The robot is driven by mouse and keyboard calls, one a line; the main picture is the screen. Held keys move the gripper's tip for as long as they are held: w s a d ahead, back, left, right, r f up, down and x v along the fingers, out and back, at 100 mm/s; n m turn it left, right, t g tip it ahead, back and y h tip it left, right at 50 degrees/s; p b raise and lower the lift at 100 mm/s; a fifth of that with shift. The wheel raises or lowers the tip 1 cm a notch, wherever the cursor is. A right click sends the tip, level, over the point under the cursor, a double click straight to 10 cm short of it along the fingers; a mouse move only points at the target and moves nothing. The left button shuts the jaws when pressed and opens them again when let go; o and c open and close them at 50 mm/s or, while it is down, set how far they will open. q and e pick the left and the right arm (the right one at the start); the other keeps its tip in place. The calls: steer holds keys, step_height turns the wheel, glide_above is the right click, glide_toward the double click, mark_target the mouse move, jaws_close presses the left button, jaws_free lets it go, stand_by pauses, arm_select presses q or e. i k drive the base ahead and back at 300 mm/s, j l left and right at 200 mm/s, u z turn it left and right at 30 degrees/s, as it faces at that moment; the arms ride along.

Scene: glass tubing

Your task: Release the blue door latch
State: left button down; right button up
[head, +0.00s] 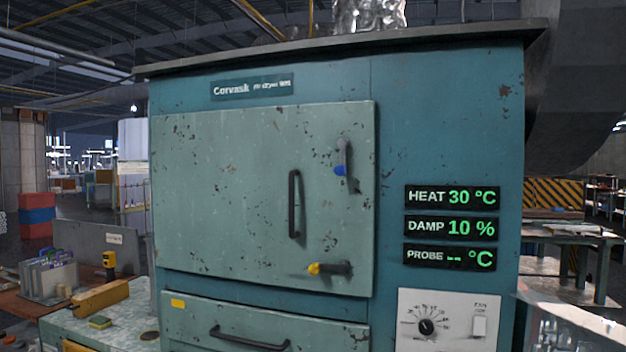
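The blue door latch (340,170) is on the upper right of the pale green oven door (230,190). Its grey lever stands nearly upright, with the blue part at its lower end. A second latch, yellow with a dark handle (330,268), sits at the lower right of the door and lies about level. A dark vertical door handle (294,204) is between them, a little to the left. The door looks shut against the teal cabinet (450,120). Neither of my grippers is in view.
Displays (450,227) read HEAT 30 °C, DAMP 10 % and PROBE --. A dial panel (450,322) is below them. A drawer (265,325) is under the door. A cluttered bench (110,325) stands at the left. Nothing blocks the door front.

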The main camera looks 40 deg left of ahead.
mark_target(341, 159)
steer(key=u, duration=1)
